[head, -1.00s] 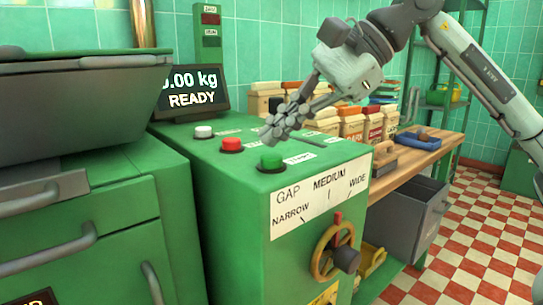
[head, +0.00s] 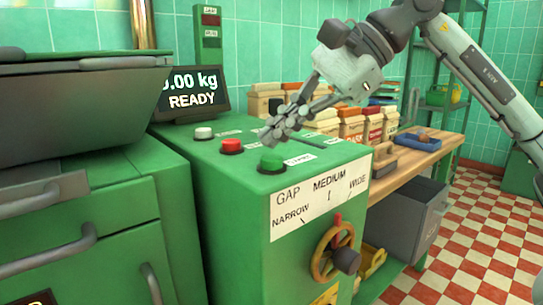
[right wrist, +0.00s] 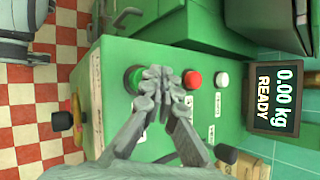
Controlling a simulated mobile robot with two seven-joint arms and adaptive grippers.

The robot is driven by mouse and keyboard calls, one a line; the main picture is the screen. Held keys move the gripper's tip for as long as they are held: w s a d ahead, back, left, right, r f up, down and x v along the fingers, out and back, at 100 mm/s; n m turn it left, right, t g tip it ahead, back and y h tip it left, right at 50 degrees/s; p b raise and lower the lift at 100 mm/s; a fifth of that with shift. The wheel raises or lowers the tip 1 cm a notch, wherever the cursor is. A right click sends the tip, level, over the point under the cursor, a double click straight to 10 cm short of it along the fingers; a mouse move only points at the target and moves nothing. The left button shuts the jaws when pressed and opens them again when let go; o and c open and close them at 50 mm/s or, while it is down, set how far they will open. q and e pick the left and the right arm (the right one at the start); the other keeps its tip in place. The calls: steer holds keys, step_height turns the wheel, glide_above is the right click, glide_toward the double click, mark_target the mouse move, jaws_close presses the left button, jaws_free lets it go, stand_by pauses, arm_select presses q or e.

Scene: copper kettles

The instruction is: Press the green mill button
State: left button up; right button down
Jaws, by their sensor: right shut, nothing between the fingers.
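The green mill button (head: 271,161) is a round domed button on the top front of the green mill cabinet (head: 225,195), near a white label. In the right wrist view it also shows (right wrist: 134,79), partly covered by a finger. My right gripper (head: 268,137) is shut and empty. Its fingertips are above the cabinet top, just behind the green button in the head view. In the right wrist view the fingertips (right wrist: 166,76) lie between the green and red buttons. I cannot tell any contact with the button. My left gripper is not in view.
A red button (head: 231,146) and a white button (head: 203,132) sit behind the green one. A display (head: 192,92) reads READY. A handwheel (head: 333,250) is on the cabinet front. A wooden bench (head: 425,152) with several bags stands to the right.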

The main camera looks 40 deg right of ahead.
mark_target(277, 157)
steer(key=shift+f+b, duration=0.45)
steer(key=shift+f+b, duration=0.5)
steer(key=shift+f, duration=0.05)
stand_by(0.6)
steer(key=shift+r, duration=0.1)
steer(key=shift+r+p, duration=0.9)
steer(key=shift+p, duration=0.05)
step_height(277, 157, up, 5)
steer(key=p, duration=0.5)
stand_by(0.8)
